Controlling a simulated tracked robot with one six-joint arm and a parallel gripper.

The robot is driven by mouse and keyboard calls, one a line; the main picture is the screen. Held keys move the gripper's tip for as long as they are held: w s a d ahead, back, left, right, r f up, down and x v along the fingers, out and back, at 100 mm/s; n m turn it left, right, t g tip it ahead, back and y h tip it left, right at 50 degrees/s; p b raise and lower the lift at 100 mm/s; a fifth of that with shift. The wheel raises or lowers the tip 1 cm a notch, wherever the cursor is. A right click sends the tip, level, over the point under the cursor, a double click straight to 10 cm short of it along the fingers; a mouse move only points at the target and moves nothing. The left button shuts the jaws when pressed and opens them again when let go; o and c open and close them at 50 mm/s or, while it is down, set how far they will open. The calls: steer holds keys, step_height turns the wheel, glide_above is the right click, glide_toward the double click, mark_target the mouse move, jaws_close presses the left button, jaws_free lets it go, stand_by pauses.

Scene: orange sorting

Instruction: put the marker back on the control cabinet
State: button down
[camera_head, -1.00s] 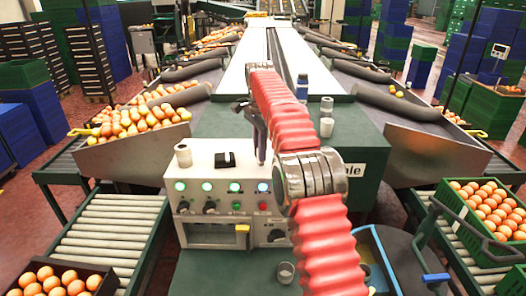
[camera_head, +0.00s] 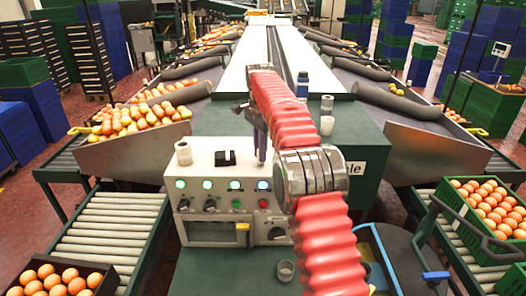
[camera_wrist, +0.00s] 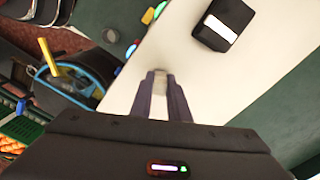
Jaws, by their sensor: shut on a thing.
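The control cabinet (camera_head: 212,226) stands in front of me, with a pale top and a front panel of lit buttons and knobs. My gripper (camera_head: 262,160) points down over the right part of its top. In the wrist view my gripper (camera_wrist: 160,88) is shut on a small pale grey piece (camera_wrist: 159,83), which I take to be the marker. Most of it is hidden by the fingers, and I cannot tell whether it touches the top. In the head view the held piece cannot be made out.
A black block with a white label (camera_head: 225,159) and a pale cup-like roll (camera_head: 183,153) are on the cabinet top, left of my gripper. The top between block and gripper is clear.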

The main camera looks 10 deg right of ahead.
steer(key=c, duration=1.6)
jaws_free()
steer(key=o, duration=0.4)
steer(key=shift+r, duration=0.1)
steer(key=shift+r, duration=0.2)
steer(key=s+r+n+t, duration=0.2)
steer(key=s+r+n, duration=0.3)
steer(key=s, duration=0.5)
steer(key=s+r+n+t, duration=0.1)
steer(key=s+r+n, duration=0.1)
steer(key=s+r, duration=0.65)
steer(key=s+f+n+t, duration=0.1)
steer(key=s+f, duration=0.3)
steer(key=s, duration=0.4)
steer(key=s+f+n, duration=0.3)
steer(key=s, duration=0.6)
steer(key=s+d+f+n+t, duration=0.1)
steer(key=s+f+n, duration=0.2)
steer(key=s, duration=0.5)
steer(key=shift+s+f+t, duration=0.3)
steer(key=shift+f, duration=0.55)
